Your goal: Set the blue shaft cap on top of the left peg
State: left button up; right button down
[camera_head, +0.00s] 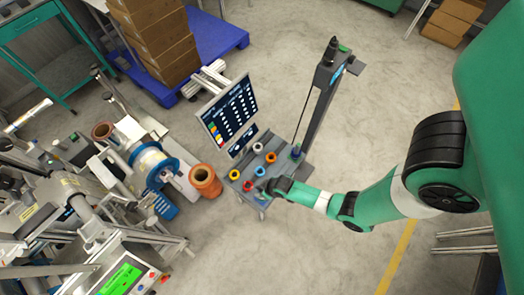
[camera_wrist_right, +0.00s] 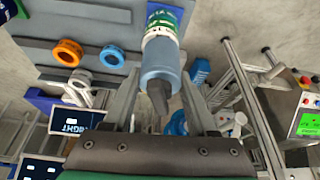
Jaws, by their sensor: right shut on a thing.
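My right gripper (camera_head: 268,188) is at the front edge of a small grey workstation (camera_head: 262,203). In the right wrist view its fingers (camera_wrist_right: 160,104) are on both sides of a blue bottle-like cylinder (camera_wrist_right: 160,62) and shut on it. The cylinder has a dark tip towards the camera and a green and white label at its far end. I cannot tell if it is the blue shaft cap, and I cannot make out another cap surely. A short blue post (camera_head: 295,152) stands at the workstation's right side. I cannot tell which peg is the left peg. My left gripper is not in view.
A screen (camera_head: 229,110) stands behind, with a tall dark column (camera_head: 318,95) at right. Orange spools (camera_head: 205,181) and machinery crowd the left.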

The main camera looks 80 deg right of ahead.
jog(key=shift+c, duration=0.6)
grip_release()
jog(key=p+v, duration=0.6)
jog(key=v, duration=0.5)
jog(key=shift+r, duration=0.3)
jog(key=shift+s, duration=0.1)
